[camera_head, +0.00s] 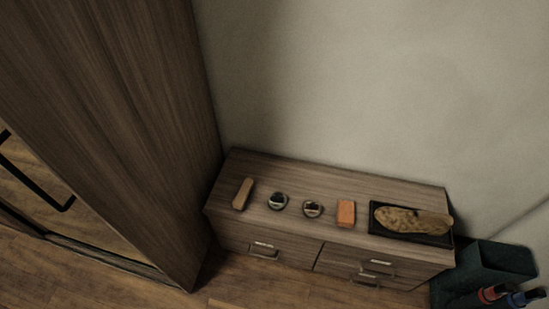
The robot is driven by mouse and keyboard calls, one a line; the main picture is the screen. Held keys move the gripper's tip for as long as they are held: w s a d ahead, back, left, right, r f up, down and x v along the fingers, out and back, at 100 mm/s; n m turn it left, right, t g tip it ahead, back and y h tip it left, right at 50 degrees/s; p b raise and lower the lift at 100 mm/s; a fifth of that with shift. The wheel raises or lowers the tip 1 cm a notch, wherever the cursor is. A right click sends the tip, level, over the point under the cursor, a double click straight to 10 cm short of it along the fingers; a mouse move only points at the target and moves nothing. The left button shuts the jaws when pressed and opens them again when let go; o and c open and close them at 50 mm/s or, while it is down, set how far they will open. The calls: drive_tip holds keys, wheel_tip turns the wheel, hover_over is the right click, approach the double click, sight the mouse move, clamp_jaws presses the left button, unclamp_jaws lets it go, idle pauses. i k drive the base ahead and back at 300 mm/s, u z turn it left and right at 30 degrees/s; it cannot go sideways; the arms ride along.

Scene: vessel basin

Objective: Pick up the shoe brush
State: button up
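A brown oblong block with rounded ends, which looks like the shoe brush (243,194), lies at the left end of the top of a low wooden cabinet (290,176). Its bristles cannot be made out. It lies apart from the other things, with a round tin (278,201) to its right. My gripper is not in view.
A second round tin (312,209), an orange block (346,213) and a dark tray (378,230) bearing a brown sole-shaped thing (412,221) continue the row. A tall wooden cabinet (120,110) stands at left. A dark green bin (500,262) stands at right.

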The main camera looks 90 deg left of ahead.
sight(239, 202)
drive_tip(key=u, duration=2.4)
drive_tip(key=k, duration=0.5)
drive_tip(key=u, duration=1.15)
drive_tip(key=i, duration=0.15)
